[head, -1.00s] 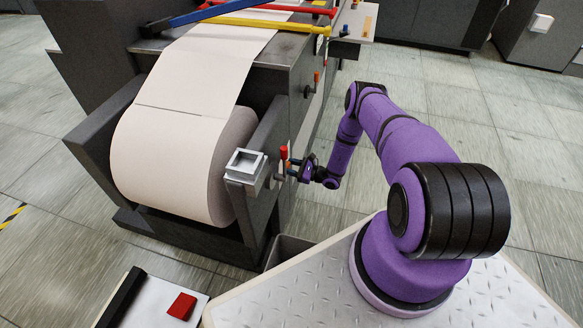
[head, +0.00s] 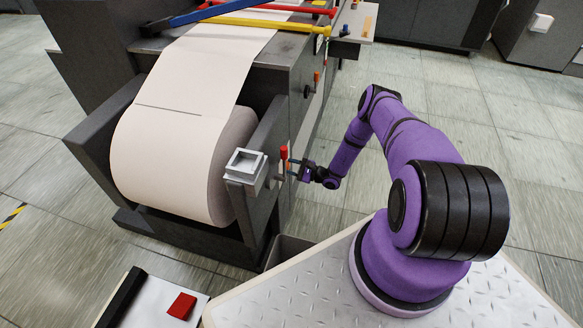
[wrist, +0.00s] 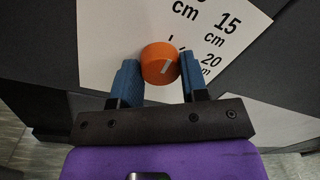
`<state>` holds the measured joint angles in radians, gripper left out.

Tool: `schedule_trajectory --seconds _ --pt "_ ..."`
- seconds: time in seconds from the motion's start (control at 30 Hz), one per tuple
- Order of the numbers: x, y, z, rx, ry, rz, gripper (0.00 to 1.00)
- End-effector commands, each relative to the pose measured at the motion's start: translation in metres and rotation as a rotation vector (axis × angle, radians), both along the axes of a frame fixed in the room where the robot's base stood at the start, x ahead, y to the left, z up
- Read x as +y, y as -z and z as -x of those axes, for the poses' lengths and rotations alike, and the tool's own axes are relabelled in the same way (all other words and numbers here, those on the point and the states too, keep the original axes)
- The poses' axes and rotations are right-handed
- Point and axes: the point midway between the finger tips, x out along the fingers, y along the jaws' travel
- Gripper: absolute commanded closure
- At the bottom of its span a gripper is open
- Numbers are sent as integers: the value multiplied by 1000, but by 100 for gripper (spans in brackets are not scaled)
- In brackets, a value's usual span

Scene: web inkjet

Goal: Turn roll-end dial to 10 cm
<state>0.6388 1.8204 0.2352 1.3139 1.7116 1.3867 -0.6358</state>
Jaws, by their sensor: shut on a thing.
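My gripper (wrist: 160,82) is shut on the dial, with one blue finger on each side. In the head view my gripper (head: 297,170) is at the machine's side, and the dial is small there.
A large white paper roll (head: 165,165) hangs in the dark machine beside the dial. A red-topped part (head: 284,153) stands close to my gripper, and a grey square box (head: 246,166) is left of it. Open floor (head: 390,80) lies to the right.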

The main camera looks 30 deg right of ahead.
Motion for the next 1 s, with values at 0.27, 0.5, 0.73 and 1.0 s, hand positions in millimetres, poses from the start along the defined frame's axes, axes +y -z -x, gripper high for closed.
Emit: schedule_trajectory --seconds 0.27,0.5,0.73,1.0 --pt "-1 0 0 1 1 2 34" --pt "-1 0 0 1 1 1 34" --pt "-14 1 13 1 3 1 34" --pt "-48 3 50 2 5 0 34"
